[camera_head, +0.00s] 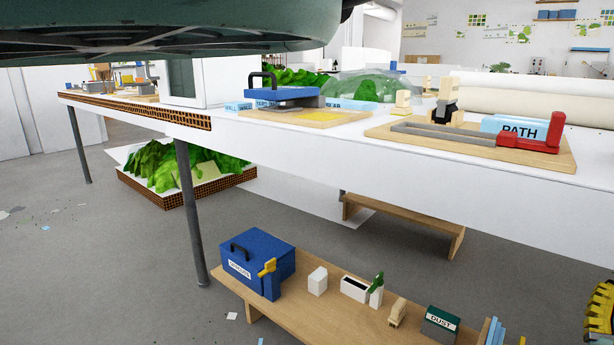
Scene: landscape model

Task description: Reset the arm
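A large dark green rounded body (170,35) crosses the top left of the view, close to the camera. It looks like part of my own body, but I cannot tell which part. My gripper's fingers do not show, and neither does anything it may hold.
A long white table (330,155) spans the view on grey legs. Below stands a low wooden bench (330,310) with a blue box (256,262).

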